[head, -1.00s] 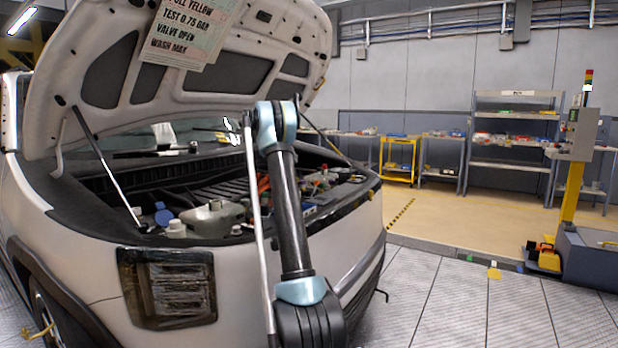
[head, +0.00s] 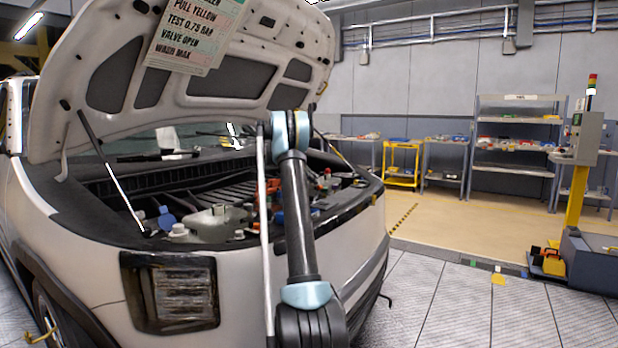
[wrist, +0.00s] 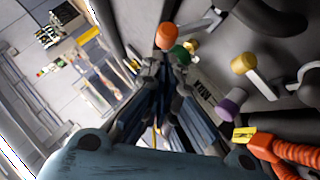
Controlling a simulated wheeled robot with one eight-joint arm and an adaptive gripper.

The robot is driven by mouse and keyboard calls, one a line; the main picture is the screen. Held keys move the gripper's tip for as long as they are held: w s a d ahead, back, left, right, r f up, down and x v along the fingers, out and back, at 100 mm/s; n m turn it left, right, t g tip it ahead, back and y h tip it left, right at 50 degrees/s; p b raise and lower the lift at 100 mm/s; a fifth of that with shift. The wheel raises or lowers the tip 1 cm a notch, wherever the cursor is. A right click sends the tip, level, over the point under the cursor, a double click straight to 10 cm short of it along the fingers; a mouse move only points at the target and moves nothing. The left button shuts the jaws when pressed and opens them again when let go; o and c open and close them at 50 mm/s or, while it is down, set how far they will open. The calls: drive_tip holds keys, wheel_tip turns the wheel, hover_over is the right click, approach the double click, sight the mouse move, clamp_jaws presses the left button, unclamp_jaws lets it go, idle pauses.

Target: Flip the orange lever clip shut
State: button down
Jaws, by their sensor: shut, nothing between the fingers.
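In the wrist view, my gripper (wrist: 163,88) is shut and empty, its dark fingers among the parts of the engine bay. Just beyond the fingertips are a round orange knob (wrist: 165,36) and a green cap (wrist: 179,55). An orange ribbed hose (wrist: 272,152) with a yellow piece (wrist: 243,134) lies at the lower right, apart from the fingers. I cannot tell which orange part is the lever clip, or whether it is open. In the head view, orange parts (head: 273,186) show beside my arm; my gripper is hidden there.
A yellow-topped part (wrist: 243,63) and a purple cap (wrist: 231,104) stand to the right of my fingers. The raised hood (head: 110,75) hangs over the bay, with a sign (head: 190,35) on it. A thin prop rod (head: 110,185) stands at the left. Open floor lies right of the car.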

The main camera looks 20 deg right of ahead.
drive_tip(key=shift+s+d+f, duration=0.1)
drive_tip(key=shift+s+f, duration=0.1)
drive_tip(key=shift+f, duration=0.05)
idle(0.4)
